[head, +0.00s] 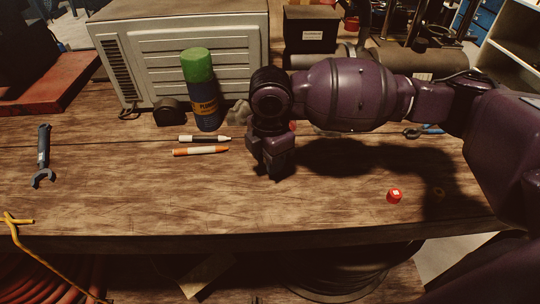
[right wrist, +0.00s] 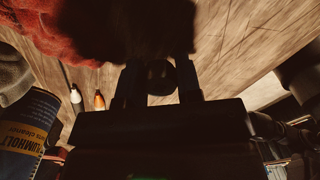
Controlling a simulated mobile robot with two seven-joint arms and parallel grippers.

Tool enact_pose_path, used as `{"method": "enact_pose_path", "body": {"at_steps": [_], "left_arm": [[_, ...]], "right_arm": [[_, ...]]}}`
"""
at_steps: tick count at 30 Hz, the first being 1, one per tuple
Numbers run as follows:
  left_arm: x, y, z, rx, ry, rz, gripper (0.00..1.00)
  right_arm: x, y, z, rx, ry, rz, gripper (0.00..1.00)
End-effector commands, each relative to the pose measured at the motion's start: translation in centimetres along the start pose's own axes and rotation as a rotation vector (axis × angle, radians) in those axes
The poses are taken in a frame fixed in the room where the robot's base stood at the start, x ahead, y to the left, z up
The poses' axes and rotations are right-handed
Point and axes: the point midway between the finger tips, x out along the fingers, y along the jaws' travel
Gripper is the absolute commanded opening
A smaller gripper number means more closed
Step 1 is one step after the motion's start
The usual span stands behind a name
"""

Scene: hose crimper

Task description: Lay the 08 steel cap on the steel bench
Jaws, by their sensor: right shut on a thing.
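My right gripper (head: 272,170) is above the wooden bench top, pointing down, just right of two markers. In the right wrist view its two fingers (right wrist: 160,88) are shut on a small dark round thing (right wrist: 160,76), which looks like the steel cap. It is in deep shadow and I cannot read a number on it. In the head view the fingers hide it. I see no steel bench surface; the top in view is wood (head: 330,205). My left gripper is not in view.
A red cap (head: 394,196) lies at the right. Two markers (head: 202,151), a green-capped spray can (head: 201,90) and a grey vented box (head: 185,50) stand or lie left of my arm. A wrench (head: 42,157) lies far left. The front middle is clear.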

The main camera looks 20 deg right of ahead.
Motion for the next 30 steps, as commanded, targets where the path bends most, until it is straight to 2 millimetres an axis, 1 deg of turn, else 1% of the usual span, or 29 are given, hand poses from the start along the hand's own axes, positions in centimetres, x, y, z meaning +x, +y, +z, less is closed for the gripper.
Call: {"method": "enact_pose_path", "body": {"at_steps": [10,30], "left_arm": [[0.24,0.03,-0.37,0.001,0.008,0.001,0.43],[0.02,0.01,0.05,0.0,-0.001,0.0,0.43]], "right_arm": [[0.36,0.0,0.0,0.0,0.0,0.0,0.0],[1.01,-0.01,-0.01,0.0,0.001,-0.001,0.0]]}}
